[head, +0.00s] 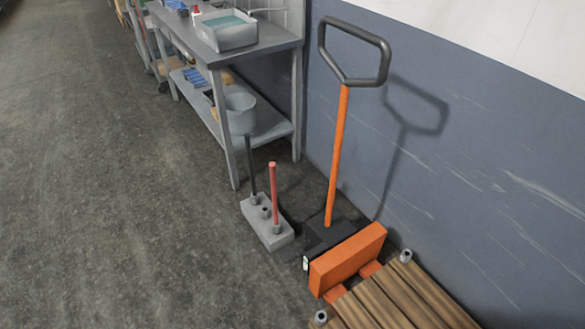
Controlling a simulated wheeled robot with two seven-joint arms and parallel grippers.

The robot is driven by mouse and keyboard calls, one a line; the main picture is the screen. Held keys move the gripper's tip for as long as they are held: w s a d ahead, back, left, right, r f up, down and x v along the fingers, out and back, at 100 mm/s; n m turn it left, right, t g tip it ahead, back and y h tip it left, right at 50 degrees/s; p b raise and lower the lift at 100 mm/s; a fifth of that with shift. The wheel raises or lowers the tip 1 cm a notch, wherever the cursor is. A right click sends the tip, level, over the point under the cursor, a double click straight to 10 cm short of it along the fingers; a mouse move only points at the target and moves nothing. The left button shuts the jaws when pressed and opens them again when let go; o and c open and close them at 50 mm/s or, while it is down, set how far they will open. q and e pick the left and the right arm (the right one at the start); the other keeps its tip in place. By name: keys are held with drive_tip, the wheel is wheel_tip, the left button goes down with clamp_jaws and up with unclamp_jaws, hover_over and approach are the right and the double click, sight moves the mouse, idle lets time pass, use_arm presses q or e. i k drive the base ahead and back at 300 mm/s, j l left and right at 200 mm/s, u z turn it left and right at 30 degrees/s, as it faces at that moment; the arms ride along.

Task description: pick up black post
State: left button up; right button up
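The black post (249,165) stands upright in the left hole of a grey block (267,229) on the floor. A red post (274,195) stands upright at the block's other end, and an empty-looking socket lies between them. The black post's upper end meets the underside of a grey pot (239,112) in this view; I cannot tell whether they touch or only overlap. Neither of my grippers shows in the head view.
A metal workbench (204,62) with a lower shelf stands behind the block, holding a basin (226,30). An orange pallet jack (337,150) and wooden pallet (405,298) stand at the right, by the wall. The floor at the left is clear.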

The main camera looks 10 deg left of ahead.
sight(254, 195)
drive_tip(key=i+j+z, duration=0.15)
drive_tip(key=z, duration=0.15)
drive_tip(key=i+j+z, duration=0.15)
drive_tip(key=j+z, duration=0.5)
drive_tip(key=i+j+z, duration=0.2)
drive_tip(key=j, duration=0.5)
drive_tip(key=j+z, duration=0.15)
drive_tip(key=j, duration=0.55)
drive_tip(key=i+j+z, duration=0.2)
drive_tip(key=j, duration=2.4)
